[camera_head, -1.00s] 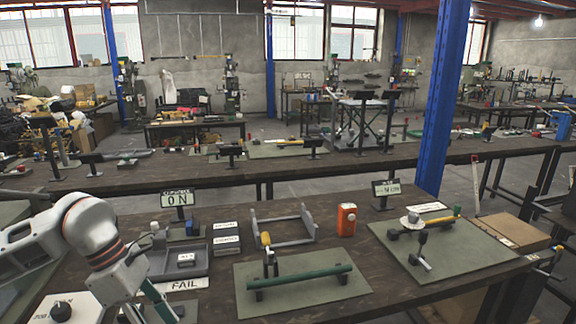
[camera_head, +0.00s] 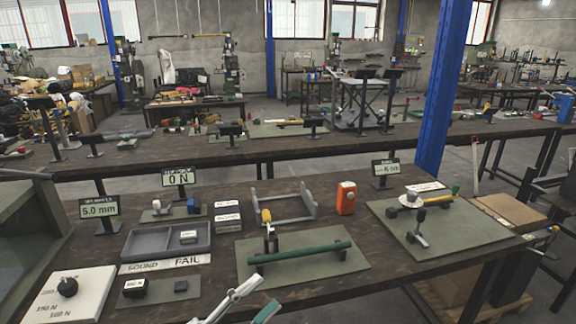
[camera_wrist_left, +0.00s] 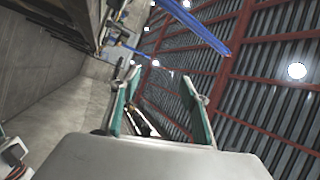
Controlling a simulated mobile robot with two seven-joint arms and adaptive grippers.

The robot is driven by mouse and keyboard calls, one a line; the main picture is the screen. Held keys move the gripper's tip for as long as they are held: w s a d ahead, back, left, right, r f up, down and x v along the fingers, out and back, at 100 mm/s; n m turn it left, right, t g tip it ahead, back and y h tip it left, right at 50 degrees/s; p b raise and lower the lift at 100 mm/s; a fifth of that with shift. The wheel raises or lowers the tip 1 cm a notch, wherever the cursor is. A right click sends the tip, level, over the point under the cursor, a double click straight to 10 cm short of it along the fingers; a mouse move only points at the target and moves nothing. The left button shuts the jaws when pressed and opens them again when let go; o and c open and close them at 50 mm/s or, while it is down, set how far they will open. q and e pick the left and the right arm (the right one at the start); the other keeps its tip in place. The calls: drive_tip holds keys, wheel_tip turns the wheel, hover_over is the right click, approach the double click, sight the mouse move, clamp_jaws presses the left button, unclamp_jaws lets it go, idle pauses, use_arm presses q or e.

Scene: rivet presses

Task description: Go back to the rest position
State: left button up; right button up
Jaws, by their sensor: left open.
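My left gripper (camera_head: 268,292) shows at the bottom of the head view, in front of the bench's near edge. Only its two finger ends are in the picture, spread apart with nothing between them. In the left wrist view the fingers (camera_wrist_left: 160,80) stand apart and empty, pointing up toward the roof beams and lamps. My right gripper is in neither view.
The workbench (camera_head: 340,215) carries a green tube (camera_head: 300,256) on a mat, a grey tray (camera_head: 145,242), an orange box (camera_head: 346,198), a dial plate (camera_head: 75,295) and small displays (camera_head: 180,179). A blue column (camera_head: 440,90) rises behind. The space above the bench looks clear.

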use_arm(q)
drive_tip(key=a+f+n+t+y, duration=0.2)
drive_tip(key=a+f+n+y, duration=0.45)
drive_tip(key=f+n, duration=0.3)
drive_tip(key=s+a+f+n+g+y, duration=0.2)
drive_tip(key=s+a+f+n+y, duration=0.1)
drive_tip(key=s+f, duration=0.4)
drive_tip(key=s+a+f+n+g+y, duration=0.3)
drive_tip(key=s+f+n, duration=0.4)
drive_tip(key=f, duration=0.7)
drive_tip(key=shift+s+a+f+y, duration=0.2)
drive_tip(key=shift+a+y, duration=0.25)
drive_tip(key=shift+a, duration=0.5)
